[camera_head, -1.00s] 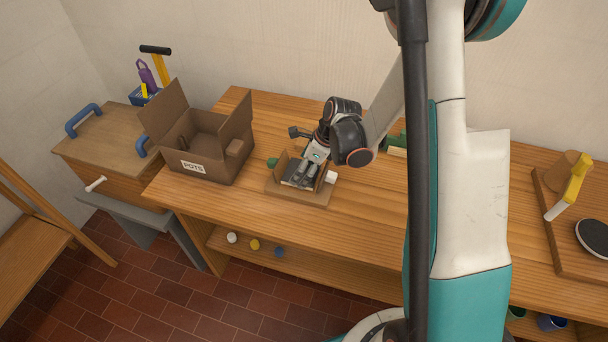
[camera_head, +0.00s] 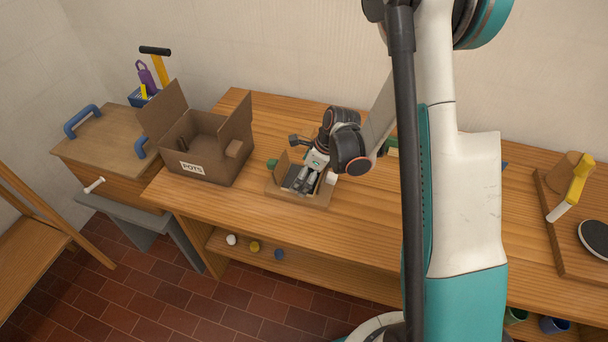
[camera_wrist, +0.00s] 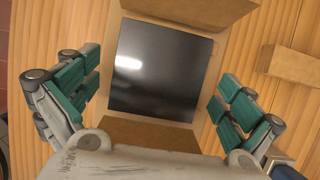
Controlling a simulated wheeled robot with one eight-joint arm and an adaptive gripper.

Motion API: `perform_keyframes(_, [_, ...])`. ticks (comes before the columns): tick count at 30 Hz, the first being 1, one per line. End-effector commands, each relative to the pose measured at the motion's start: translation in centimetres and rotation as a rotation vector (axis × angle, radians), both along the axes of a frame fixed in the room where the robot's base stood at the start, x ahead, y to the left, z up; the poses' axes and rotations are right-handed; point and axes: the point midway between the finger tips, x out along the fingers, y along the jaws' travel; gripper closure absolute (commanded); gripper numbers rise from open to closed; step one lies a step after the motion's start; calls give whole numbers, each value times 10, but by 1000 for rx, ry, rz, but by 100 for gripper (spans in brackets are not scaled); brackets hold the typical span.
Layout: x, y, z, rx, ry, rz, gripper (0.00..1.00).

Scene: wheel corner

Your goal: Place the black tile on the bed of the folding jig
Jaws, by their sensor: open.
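The black tile (camera_wrist: 160,68) is a dark, glossy square. In the wrist view it lies flat on the folding jig, between a brown wall at the top and another (camera_wrist: 150,134) at the bottom. My gripper (camera_wrist: 158,86) is open, with one green-padded finger on each side of the tile and a gap on both sides. In the head view my gripper (camera_head: 301,182) is low over the jig (camera_head: 298,200), on the workbench. My fingers and the jig's walls hide much of the tile there.
An open cardboard box (camera_head: 212,172) marked POTS stands left of the jig on the workbench (camera_head: 260,235). A board (camera_head: 575,235) at the far right carries a yellow-handled tool and a dark disc. The bench front is clear.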

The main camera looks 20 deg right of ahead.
Motion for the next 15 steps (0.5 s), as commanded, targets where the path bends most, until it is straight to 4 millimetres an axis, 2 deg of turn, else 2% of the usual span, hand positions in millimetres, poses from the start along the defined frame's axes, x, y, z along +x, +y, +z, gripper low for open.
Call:
perform_keyframes(5, [-1, -2, 9, 0, 0, -1, 0])
perform_keyframes(15, [-16, -22, 72, 0, 0, -1, 0])
